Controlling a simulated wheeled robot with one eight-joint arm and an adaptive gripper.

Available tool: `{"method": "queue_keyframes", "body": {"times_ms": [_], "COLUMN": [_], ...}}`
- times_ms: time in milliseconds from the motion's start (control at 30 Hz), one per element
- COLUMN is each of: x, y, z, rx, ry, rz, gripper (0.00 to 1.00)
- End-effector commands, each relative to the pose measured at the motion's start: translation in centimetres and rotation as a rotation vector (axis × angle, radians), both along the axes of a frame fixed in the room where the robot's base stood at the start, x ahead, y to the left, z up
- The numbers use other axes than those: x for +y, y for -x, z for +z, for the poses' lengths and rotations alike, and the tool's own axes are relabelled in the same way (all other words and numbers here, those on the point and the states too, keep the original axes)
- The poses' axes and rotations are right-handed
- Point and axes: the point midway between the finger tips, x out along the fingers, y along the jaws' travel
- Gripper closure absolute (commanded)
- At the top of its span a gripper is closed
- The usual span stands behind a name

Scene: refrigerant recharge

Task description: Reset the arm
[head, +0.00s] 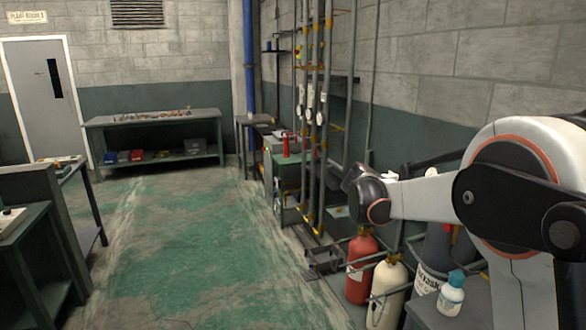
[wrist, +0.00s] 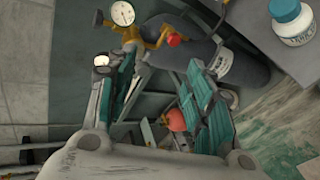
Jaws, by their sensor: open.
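My gripper (wrist: 162,78) is open in the wrist view, its two teal-padded fingers apart with nothing held between them. In the head view my arm reaches in from the right and bends toward the wall side; the fingers cannot be made out there. In the wrist view a grey cylinder (wrist: 190,48) with a yellow valve fitting and a round white gauge (wrist: 122,14) lies beyond the fingertips. A red rounded thing (wrist: 174,120) shows between the fingers, farther off.
A red cylinder (head: 361,266) and a cream cylinder (head: 388,290) stand below my arm. A white bottle with a blue cap (head: 451,294) stands on a surface at right. Vertical pipes (head: 314,120) run along the wall. A workbench (head: 150,118) stands at the back; the green floor (head: 185,240) is clear.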

Motion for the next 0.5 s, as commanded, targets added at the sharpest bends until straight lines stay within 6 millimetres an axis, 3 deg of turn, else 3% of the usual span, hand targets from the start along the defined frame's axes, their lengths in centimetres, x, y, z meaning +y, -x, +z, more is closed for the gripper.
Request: {"method": "queue_keyframes", "body": {"times_ms": [200, 500], "x": [1.4, 4.4], "y": [6.9, 16.9], "z": [1.6, 1.7], "rx": [-0.065, -0.157], "ry": [-0.210, -0.504], "rz": [-0.011, -0.047], "gripper": [0.52, 0.52]}}
